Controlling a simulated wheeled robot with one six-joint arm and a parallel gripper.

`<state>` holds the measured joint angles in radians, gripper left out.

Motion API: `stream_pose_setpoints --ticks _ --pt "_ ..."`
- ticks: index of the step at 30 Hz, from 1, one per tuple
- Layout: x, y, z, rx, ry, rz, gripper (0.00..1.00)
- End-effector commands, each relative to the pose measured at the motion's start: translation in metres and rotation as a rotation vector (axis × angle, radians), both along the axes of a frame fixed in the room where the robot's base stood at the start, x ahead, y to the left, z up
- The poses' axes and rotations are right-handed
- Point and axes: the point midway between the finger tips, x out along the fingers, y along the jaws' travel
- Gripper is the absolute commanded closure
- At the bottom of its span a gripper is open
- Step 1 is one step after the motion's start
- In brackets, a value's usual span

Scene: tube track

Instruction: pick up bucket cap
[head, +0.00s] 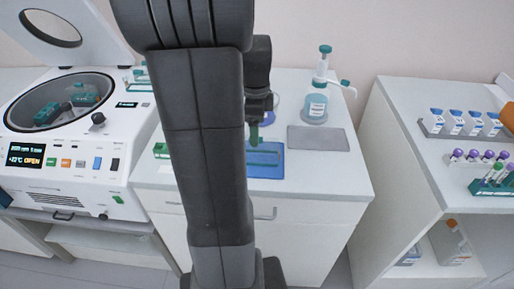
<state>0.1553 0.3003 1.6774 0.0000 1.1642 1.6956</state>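My gripper (256,119) points down over the blue tray (265,172) on the middle counter, partly hidden by my arm. A small green piece (254,133) shows right at its fingertips, above or on the tray. I cannot tell whether the fingers hold it, or whether it is the bucket cap. A green-and-white item (161,151) lies on the counter left of my arm, partly covered by it. Dark green buckets (47,113) sit inside the open centrifuge (75,165) at the left. No bucket cap can be made out for certain.
A grey mat (318,140) lies right of the blue tray, with a dispenser bottle (317,105) behind it. The right counter (405,105) holds a rack of white bottles (453,123) and a tube rack (493,186). The centrifuge lid (55,30) stands raised.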

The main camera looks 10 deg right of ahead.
Motion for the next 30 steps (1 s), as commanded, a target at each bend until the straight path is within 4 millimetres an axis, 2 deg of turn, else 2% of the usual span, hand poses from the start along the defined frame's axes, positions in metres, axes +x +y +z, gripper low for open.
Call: stream_pose_setpoints --ticks 5,15,23,25,30 --pt "-0.001 0.0 -0.012 0.001 0.002 0.0 0.22" --pt "-0.006 0.001 -0.057 0.001 0.003 0.0 0.22" --pt "-0.006 0.001 -0.06 0.0 -0.001 0.001 0.22" --pt "-0.006 0.001 -0.06 0.0 -0.001 0.001 0.3" --pt "-0.006 0.001 -0.06 0.0 -0.001 0.0 0.63"
